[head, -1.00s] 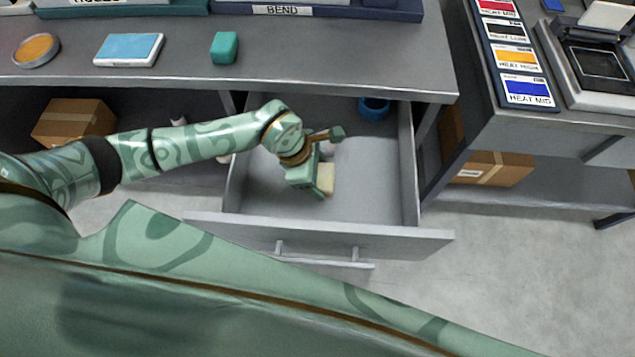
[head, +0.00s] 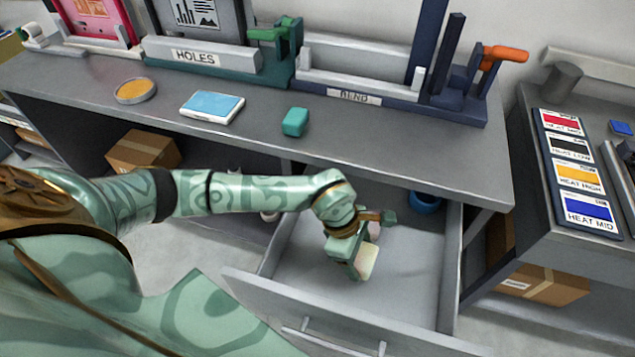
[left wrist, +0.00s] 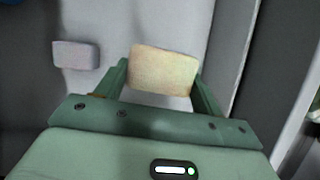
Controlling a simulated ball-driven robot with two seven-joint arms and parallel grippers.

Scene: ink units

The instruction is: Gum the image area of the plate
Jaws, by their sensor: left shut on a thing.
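My left gripper (head: 354,262) is inside the open drawer (head: 400,275), shut on a cream sponge-like block (head: 368,262). The block (left wrist: 163,70) sits between both fingers in the left wrist view. A round tin with an orange top (head: 135,91) and a white-framed light-blue pad (head: 212,107) lie on the bench. Upright panels stand at the back, one with a dark bar picture (head: 195,12); I cannot tell which thing is the plate. My right gripper is not in view.
A second, greyish block (left wrist: 75,55) lies in the drawer. A blue ring-shaped thing (head: 424,203) is at the drawer's back. A teal block (head: 295,122) stands on the bench (head: 260,140). The bench edge overhangs the drawer. A side table carries colour labels (head: 580,175).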

